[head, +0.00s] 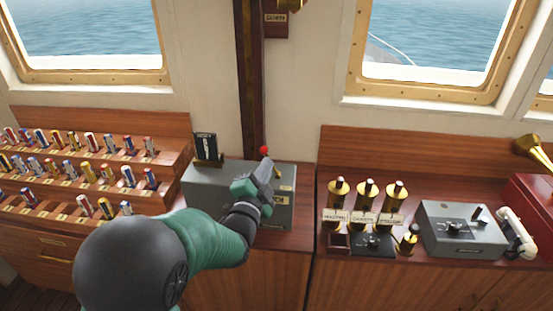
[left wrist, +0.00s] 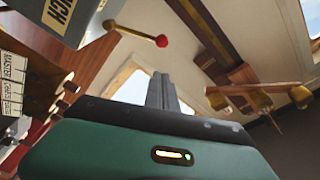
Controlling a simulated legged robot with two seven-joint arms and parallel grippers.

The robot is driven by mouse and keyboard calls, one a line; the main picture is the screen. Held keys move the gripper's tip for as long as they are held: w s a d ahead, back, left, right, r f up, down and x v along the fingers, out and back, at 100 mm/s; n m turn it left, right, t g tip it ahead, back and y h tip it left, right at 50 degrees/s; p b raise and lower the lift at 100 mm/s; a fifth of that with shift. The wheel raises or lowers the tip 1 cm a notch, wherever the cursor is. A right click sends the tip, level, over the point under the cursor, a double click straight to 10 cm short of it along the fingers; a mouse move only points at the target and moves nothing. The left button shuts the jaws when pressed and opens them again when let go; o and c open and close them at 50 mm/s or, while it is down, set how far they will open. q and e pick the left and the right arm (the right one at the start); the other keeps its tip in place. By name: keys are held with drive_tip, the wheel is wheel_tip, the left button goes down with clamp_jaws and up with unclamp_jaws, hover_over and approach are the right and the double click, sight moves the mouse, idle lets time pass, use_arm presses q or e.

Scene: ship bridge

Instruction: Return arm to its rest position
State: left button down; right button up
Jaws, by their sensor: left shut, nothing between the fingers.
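My left arm comes in from the lower left in the head view. Its green and black gripper (head: 264,168) is over the right part of a grey box (head: 222,178) whose label is partly hidden. In the left wrist view the grey fingers (left wrist: 164,92) are together, with nothing between them. A lever with a red knob (head: 264,150) stands just behind the fingertips in the head view. In the left wrist view the knob (left wrist: 162,41) and its brass rod are apart from the fingers. My right gripper is not in view.
Wooden stepped racks (head: 85,150) with several coloured cylinders are on the left. On the right are brass-topped handles (head: 366,189), a grey control box (head: 462,230), a white handset (head: 516,232) and a red case (head: 535,205). A dark wooden post (head: 250,85) rises behind the lever box.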

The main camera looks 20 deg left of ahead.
use_arm(q)
drive_tip(key=s+d+f+n+g+h+p, duration=0.1)
drive_tip(key=s+d+f+n+g, duration=0.15)
drive_tip(key=f+g, duration=0.2)
drive_tip(key=s+d+f+n+g+h+p, duration=0.1)
drive_tip(key=s+d+f+n+g+p, duration=0.1)
drive_tip(key=s+f+g, duration=0.3)
drive_tip(key=s+d+f+n+g+p, duration=0.1)
drive_tip(key=s+d+f+n+g, duration=0.1)
drive_tip(key=s, duration=0.7)
drive_tip(key=s+d+f+n+g, duration=0.1)
drive_tip(key=s+f+n+g, duration=0.3)
drive_tip(key=s, duration=0.5)
wheel_tip(320, 180, down, 3)
drive_tip(key=shift+d+r+g+h+p, duration=0.15)
drive_tip(key=shift+d+g+h+p, duration=0.15)
drive_tip(key=shift+d+g+p, duration=0.1)
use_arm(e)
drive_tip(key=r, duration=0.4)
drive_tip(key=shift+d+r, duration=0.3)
use_arm(q)
drive_tip(key=shift+d, duration=0.2)
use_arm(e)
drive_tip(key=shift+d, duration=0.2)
